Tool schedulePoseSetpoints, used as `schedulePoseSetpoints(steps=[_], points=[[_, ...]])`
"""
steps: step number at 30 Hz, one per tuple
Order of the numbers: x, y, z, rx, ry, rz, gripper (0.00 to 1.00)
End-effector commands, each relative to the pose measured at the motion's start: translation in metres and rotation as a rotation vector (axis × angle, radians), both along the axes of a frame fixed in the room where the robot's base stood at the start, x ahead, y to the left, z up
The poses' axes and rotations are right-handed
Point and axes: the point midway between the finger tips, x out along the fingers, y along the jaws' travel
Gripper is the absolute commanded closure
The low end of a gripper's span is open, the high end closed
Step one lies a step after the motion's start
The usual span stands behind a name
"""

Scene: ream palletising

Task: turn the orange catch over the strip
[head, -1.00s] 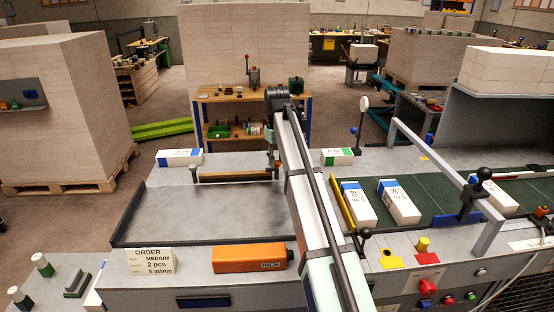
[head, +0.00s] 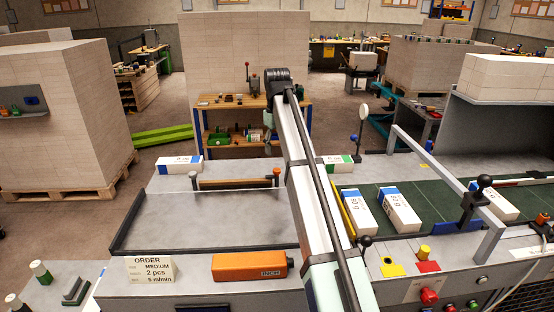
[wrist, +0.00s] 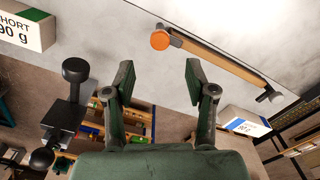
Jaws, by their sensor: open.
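The orange catch (head: 276,172) stands at the right end of a wooden strip (head: 235,182) at the back edge of the grey tray table. In the wrist view the orange round top of the catch (wrist: 160,40) sits beside the end of the wooden strip (wrist: 225,52); a short dark piece joins there. A grey catch (wrist: 276,97) is at the strip's other end. My gripper (wrist: 158,78) is open and empty, its fingertips apart and the orange catch beyond the gap between them. In the head view my gripper (head: 268,127) hangs above and behind the catch, not touching it.
A white ream with a blue end (head: 180,164) lies left of the strip; one with a green end (head: 337,163) lies to the right. A black knobbed lever (wrist: 72,110) shows left of my fingers in the wrist view. The grey tray surface (head: 215,220) is clear.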

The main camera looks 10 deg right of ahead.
Motion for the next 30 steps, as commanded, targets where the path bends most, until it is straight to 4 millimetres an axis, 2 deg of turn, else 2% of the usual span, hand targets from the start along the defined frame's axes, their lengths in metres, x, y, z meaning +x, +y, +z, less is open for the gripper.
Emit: schedulePoseSetpoints(steps=[3, 9, 22, 26, 29, 30], points=[[0.001, 0.000, 0.021, -0.001, -0.001, 0.000, 0.44], [0.001, 0.000, 0.039, 0.000, -0.001, 0.000, 0.44], [0.000, 0.001, 0.041, 0.000, 0.000, 0.001, 0.44], [0.001, 0.021, 0.034, 0.000, -0.005, 0.025, 0.44], [0.001, 0.054, 0.022, -0.001, -0.016, 0.064, 0.44], [0.001, 0.072, 0.016, -0.002, -0.022, 0.085, 0.44]])
